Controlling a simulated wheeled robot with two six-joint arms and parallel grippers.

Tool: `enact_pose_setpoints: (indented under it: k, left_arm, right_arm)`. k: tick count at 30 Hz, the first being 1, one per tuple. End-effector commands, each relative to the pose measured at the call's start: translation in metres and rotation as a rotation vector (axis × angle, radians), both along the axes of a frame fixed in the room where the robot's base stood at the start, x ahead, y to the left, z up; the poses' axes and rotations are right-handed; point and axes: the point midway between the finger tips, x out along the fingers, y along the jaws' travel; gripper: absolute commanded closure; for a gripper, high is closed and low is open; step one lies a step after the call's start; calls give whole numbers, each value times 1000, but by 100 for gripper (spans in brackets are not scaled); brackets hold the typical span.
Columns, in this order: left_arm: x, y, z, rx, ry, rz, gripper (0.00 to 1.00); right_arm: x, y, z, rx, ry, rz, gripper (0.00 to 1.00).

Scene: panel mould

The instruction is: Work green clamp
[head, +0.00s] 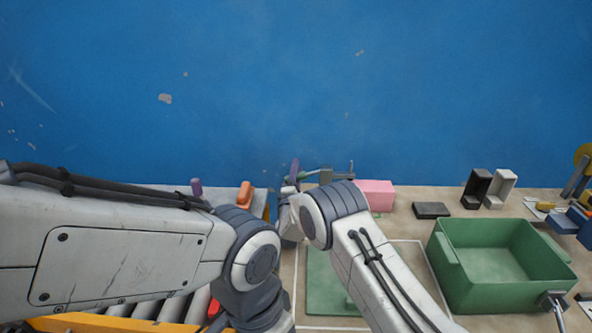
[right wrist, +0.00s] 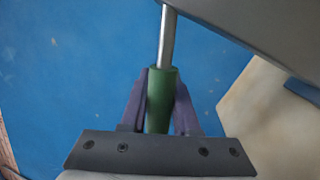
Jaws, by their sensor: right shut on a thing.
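The clamp (head: 326,176) stands at the back edge of the bench, with a grey metal body and a green handle. In the right wrist view the green handle (right wrist: 160,98) sits between the purple fingers of my right gripper (right wrist: 160,95), which is shut on it. A metal rod (right wrist: 167,38) runs from the handle up the picture. In the head view my right gripper (head: 295,173) is at the left end of the clamp, partly hidden by my right arm. My left arm comes in at the left, but its gripper does not show.
A green bin (head: 470,295) stands on the right of the bench. A pink block (head: 376,195), a black flat block (head: 431,210), and black (head: 476,188) and white (head: 501,189) holders are near the back edge. A blue wall rises behind.

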Motion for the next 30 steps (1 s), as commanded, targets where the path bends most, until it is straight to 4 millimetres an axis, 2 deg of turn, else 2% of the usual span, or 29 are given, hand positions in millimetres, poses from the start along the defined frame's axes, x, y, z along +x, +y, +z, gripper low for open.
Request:
enact_pose_setpoints:
  k: [19,20,21,22,30]
  left_arm:
    - [0,0,-3,0,0,0,50]
    - [0,0,-3,0,0,0,50]
    - [0,0,-3,0,0,0,50]
    - [0,0,-3,0,0,0,50]
    - [0,0,-3,0,0,0,50]
  right_arm:
    - [-1,0,-7,-55,6,4,100]
    - [-1,0,-7,-55,6,4,63]
    - [-1,0,-7,-55,6,4,48]
    - [-1,0,-7,-54,6,3,40]
    - [0,-1,-5,-52,3,1,40]
